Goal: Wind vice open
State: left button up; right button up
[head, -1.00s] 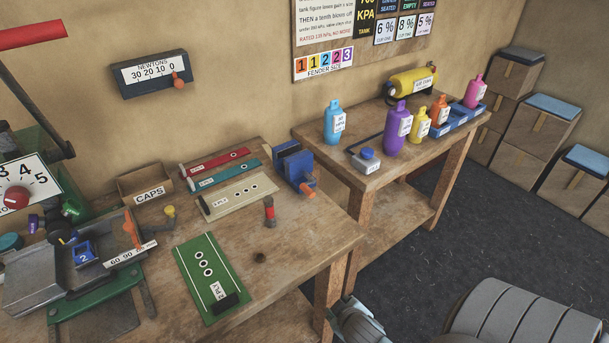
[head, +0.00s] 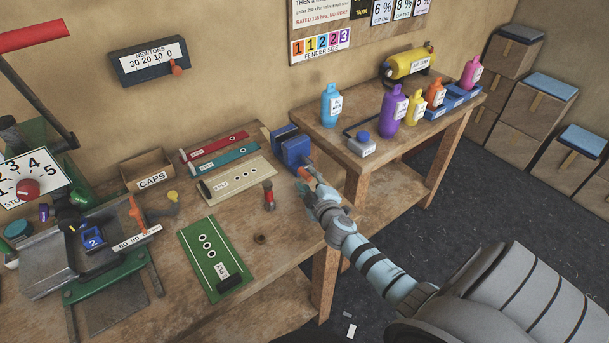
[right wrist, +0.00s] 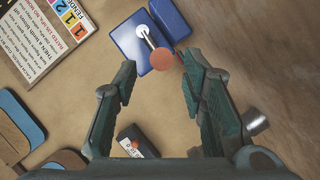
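The blue vice (head: 296,152) sits at the right end of the near workbench. Its screw and orange handle knob stick out toward my right gripper (head: 311,180). The right wrist view shows the blue vice (right wrist: 137,42), a pale rod and the round orange knob (right wrist: 163,60). There my right gripper (right wrist: 156,75) is open, its two dark fingers on either side of the knob and apart from it. Nothing is held. In the head view the gripper partly covers the handle end. How wide the vice jaws stand is hard to tell. My left gripper is not in view.
On the near bench are red, teal and cream strips, a green board (head: 211,260), a small red-and-grey piece (head: 268,196) and a caps box (head: 149,175). Bottles, including a purple one (head: 392,118), stand on the far table. Dark floor lies at right.

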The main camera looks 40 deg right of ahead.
aim_at(307, 178)
jog(key=b+x, duration=0.1)
jog(key=x, duration=0.3)
jog(key=shift+w+d+f, duration=0.1)
jog(key=shift+w+f, duration=0.05)
jog(key=shift+f, duration=0.05)
jog(key=shift+r, duration=0.1)
grip_shut()
